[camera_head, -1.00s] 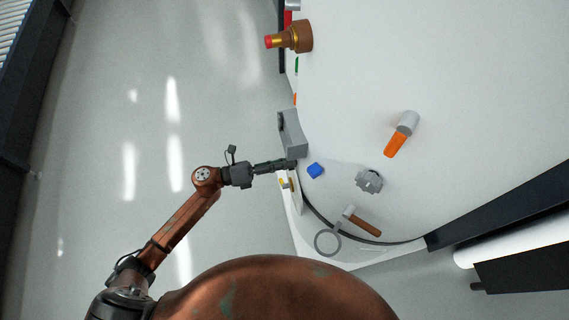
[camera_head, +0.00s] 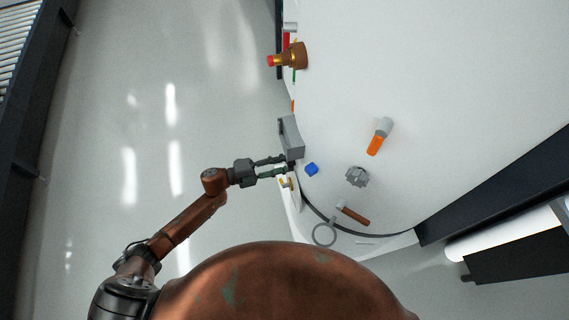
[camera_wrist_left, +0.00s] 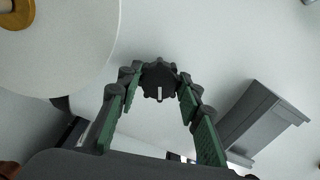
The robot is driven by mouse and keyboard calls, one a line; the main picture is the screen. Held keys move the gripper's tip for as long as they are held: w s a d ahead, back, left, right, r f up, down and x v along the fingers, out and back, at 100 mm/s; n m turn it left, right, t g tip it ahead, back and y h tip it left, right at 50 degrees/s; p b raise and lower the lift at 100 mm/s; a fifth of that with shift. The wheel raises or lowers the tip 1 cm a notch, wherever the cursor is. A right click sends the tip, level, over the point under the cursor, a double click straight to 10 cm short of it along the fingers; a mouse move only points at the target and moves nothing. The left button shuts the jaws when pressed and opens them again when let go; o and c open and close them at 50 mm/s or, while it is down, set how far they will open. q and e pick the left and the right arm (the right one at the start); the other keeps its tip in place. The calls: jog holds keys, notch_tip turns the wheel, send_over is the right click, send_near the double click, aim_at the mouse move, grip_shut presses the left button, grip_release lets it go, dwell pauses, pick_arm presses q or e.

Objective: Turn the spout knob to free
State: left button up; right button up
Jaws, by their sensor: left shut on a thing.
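The dark, lobed knob (camera_wrist_left: 159,80) is in the middle of the left wrist view, with a white pointer mark aimed down in that picture. My left gripper (camera_wrist_left: 160,84) has its green-padded fingers on both sides of the knob and is shut on it. In the head view my left gripper (camera_head: 284,166) is at the left edge of the white surface, its two fingers apart side by side. The knob cannot be made out there. No label for the free setting is legible. My right gripper is not in view.
A grey box (camera_head: 292,137) stands close beside the gripper and also shows in the wrist view (camera_wrist_left: 262,122). On the white surface (camera_head: 440,90) lie a blue block (camera_head: 311,169), a grey gear-like part (camera_head: 357,176), an orange-and-grey cylinder (camera_head: 379,137) and a hammer (camera_head: 353,214).

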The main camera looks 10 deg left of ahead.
pick_arm(q)
jog(key=shift+f+n+p, duration=0.1)
jog(key=shift+n+p, duration=2.15)
jog(key=shift+n, duration=2.25)
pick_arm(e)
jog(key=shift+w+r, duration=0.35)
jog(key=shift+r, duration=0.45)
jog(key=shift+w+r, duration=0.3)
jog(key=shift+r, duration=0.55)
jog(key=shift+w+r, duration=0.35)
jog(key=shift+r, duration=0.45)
pick_arm(q)
jog(key=o, duration=1.2)
jog(key=shift+c, duration=0.2)
jog(key=v, duration=1.2)
